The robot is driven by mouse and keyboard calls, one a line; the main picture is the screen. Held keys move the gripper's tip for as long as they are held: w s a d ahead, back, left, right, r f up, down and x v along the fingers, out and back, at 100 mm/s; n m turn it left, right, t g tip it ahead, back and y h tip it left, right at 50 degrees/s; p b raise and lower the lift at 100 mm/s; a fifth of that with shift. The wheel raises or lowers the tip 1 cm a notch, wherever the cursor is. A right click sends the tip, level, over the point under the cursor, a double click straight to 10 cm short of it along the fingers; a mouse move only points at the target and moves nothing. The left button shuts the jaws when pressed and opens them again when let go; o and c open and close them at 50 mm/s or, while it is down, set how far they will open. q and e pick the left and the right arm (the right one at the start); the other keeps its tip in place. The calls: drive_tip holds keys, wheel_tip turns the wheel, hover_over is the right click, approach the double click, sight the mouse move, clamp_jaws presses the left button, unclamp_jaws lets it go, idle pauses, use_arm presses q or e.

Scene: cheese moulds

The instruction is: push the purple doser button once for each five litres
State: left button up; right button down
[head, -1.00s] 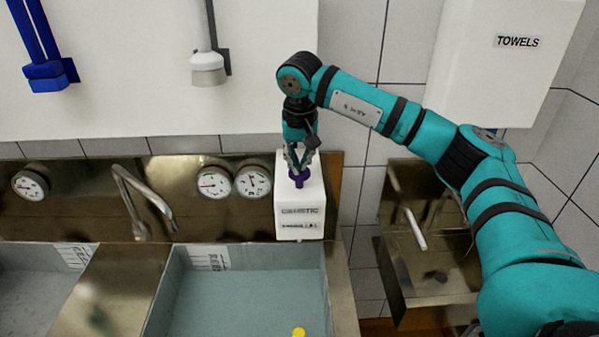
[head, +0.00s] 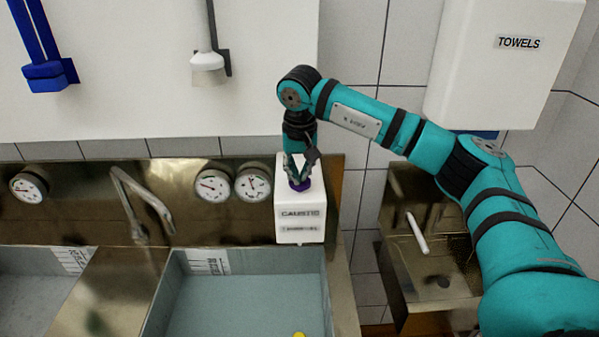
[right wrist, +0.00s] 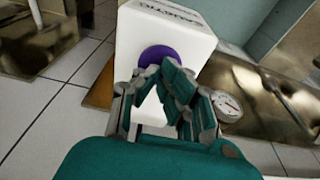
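The white doser box (head: 300,219), marked CAUSTIC, stands at the back right corner of the sink. Its purple button (head: 299,186) is on top and sits low against the box. My right gripper (head: 298,178) points down onto the button, with its fingertips at or touching it. In the right wrist view the fingers (right wrist: 156,70) come together at the tips, over the near edge of the purple button (right wrist: 159,56), and hold nothing. The fingers hide part of the button. My left gripper is not in view.
The sink basin (head: 250,300) holds greyish-blue liquid, with a scale (head: 207,262) on its back wall and a yellow thing (head: 299,334) at the front. A tap (head: 135,200) and round gauges (head: 253,184) stand left of the box. A towel dispenser (head: 505,75) hangs right.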

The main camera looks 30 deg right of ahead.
drive_tip(key=shift+r+p, duration=2.4)
drive_tip(key=shift+r, duration=1.1)
drive_tip(key=shift+r, duration=0.15)
wheel_tip(320, 180, down, 3)
drive_tip(key=t+h+b, duration=0.1)
drive_tip(key=t+b, duration=0.1)
drive_tip(key=b, duration=0.3)
drive_tip(key=shift+s+r, duration=0.15)
drive_tip(key=shift+f+b, duration=0.35)
drive_tip(key=shift+b, duration=0.05)
